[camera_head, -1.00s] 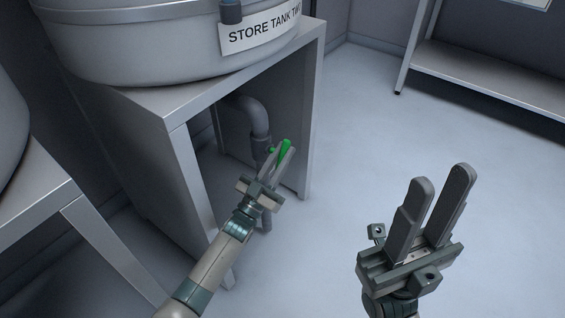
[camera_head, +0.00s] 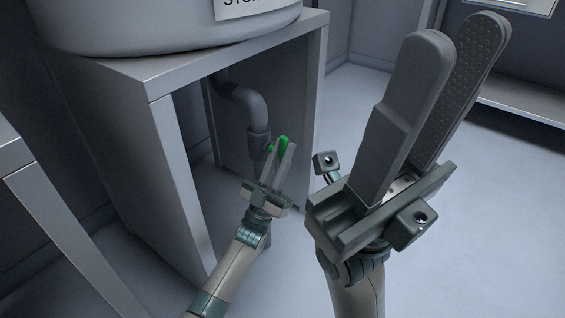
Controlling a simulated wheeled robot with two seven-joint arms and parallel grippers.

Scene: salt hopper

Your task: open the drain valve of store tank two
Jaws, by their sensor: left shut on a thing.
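The store tank (camera_head: 150,28) stands on a grey stand (camera_head: 165,75), its label cut off by the top edge. Under it a grey drain pipe (camera_head: 252,105) bends down to a valve with a green handle (camera_head: 284,143). The handle points up and slightly right. My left gripper (camera_head: 282,160) is shut on the green handle, its fingers on either side and partly hiding it. My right gripper (camera_head: 455,55) is open and empty, large in the foreground at right, fingers pointing up.
Another grey stand (camera_head: 20,160) is at the left edge. A shelf or bench (camera_head: 520,110) stands at the back right. The pale floor (camera_head: 500,220) is clear at right.

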